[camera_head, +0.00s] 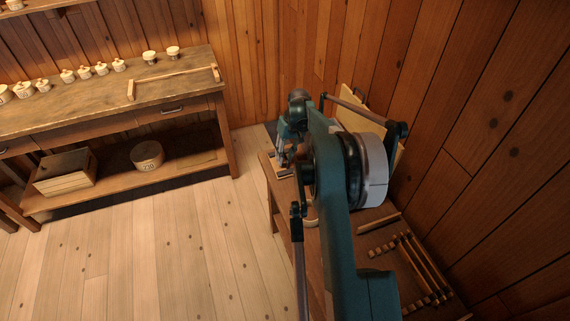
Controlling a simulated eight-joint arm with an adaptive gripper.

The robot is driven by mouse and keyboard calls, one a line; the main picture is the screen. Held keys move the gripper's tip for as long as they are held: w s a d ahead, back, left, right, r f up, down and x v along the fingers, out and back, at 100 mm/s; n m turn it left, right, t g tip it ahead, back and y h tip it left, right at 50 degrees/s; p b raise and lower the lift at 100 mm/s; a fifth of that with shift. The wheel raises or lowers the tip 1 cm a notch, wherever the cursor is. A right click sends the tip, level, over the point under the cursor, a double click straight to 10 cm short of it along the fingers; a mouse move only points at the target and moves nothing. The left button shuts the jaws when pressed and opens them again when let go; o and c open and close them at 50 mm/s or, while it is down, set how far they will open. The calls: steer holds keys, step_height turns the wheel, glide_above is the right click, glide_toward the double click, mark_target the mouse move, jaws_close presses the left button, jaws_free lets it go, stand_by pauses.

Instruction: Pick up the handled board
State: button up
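A pale board (350,104) stands upright near the wooden wall, behind my arm. My arm hides most of it, and I cannot tell whether it has a handle. My gripper (284,165) is at the far-left end of the low wooden bench (266,174), pointing down. Something small and pale lies at or just below its tips. The gripper is small and dark here, so I cannot tell whether it is open or shut, or whether it touches that pale thing.
At the left, a workbench (60,110) carries lidded pots and a wooden bar (172,81). Its lower shelf holds a crate (65,172) and a round tub (147,155). The floor between is clear.

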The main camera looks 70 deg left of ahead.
stand_by(0.3)
jaws_close()
steer(key=shift+r, duration=0.15)
steer(key=shift+r+p, duration=0.4)
steer(key=shift+r, duration=4.5)
steer(key=w+d+r+p, duration=0.1)
steer(key=w+d+r, duration=0.1)
steer(key=w, duration=0.4)
steer(key=w+d+r+p, duration=0.1)
steer(key=w+d+r, duration=0.2)
steer(key=w+d, duration=0.2)
steer(key=w+d+r+p, duration=0.2)
steer(key=w+d+r, duration=0.1)
steer(key=w, duration=0.6)
steer(key=shift+d+r, duration=0.25)
steer(key=shift+d, duration=0.5)
